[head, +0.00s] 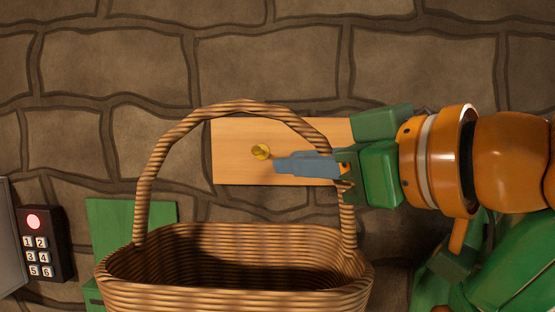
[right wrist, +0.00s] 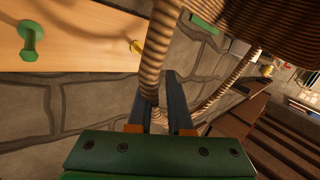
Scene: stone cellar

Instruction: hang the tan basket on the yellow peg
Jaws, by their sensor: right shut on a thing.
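The tan wicker basket (head: 235,295) hangs upright in front of the wall, its arched handle (head: 160,160) raised. My right gripper (head: 300,165) is shut on the right side of that handle, and the handle (right wrist: 150,90) shows at its fingers in the right wrist view. The yellow peg (head: 261,152) sticks out from a wooden board (head: 235,174) on the wall. In the head view the peg appears inside the handle's arch, below its top and just left of my fingertips. The peg also shows in the right wrist view (right wrist: 136,46), left of the handle. My left gripper is not seen.
A green peg (right wrist: 30,42) is on the same board, hidden behind my right gripper in the head view. A keypad (head: 40,243) with a red button and a green panel (head: 105,215) are at the lower left. The stone wall above the board is bare.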

